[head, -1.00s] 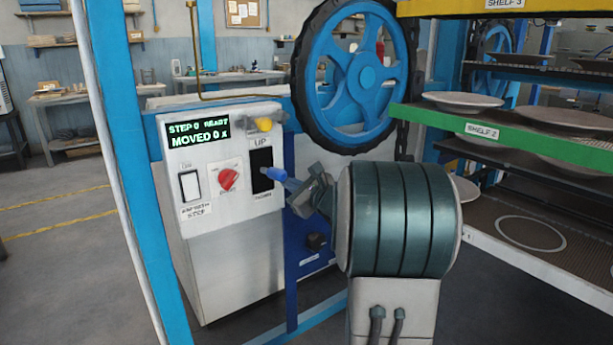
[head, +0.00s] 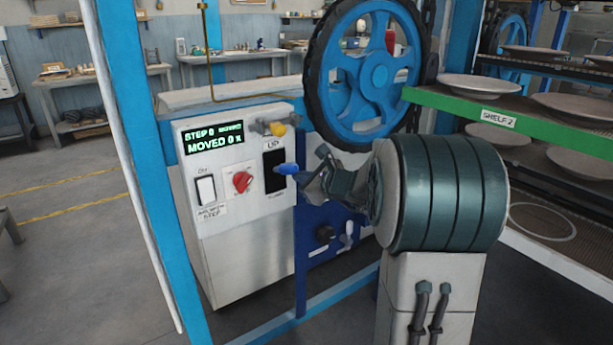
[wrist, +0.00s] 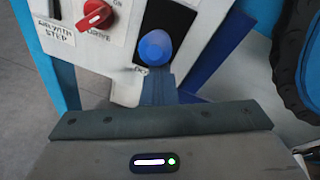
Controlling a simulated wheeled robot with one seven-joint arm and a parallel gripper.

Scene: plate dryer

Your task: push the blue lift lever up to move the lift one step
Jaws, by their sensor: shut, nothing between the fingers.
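The blue lift lever (head: 288,169) sticks out of a black slot (head: 274,158) marked UP at its top on the white control box (head: 245,250). Its round knob sits near mid-slot. In the wrist view the knob (wrist: 156,46) lies straight ahead of my gripper (wrist: 160,88), over the black slot. My gripper (head: 306,180) is shut and empty. Its narrow tip is just below and to the right of the knob in the head view. Whether they touch is hard to tell. The display (head: 214,138) reads STEP 0 and MOVED 0, with a small blurred word after STEP 0.
A red rotary knob (head: 242,182) and a white rocker switch (head: 206,190) sit left of the slot, a yellow knob (head: 278,129) above. A big blue wheel (head: 370,75) stands behind. Shelves with plates, including a green-edged shelf (head: 450,103), are at the right.

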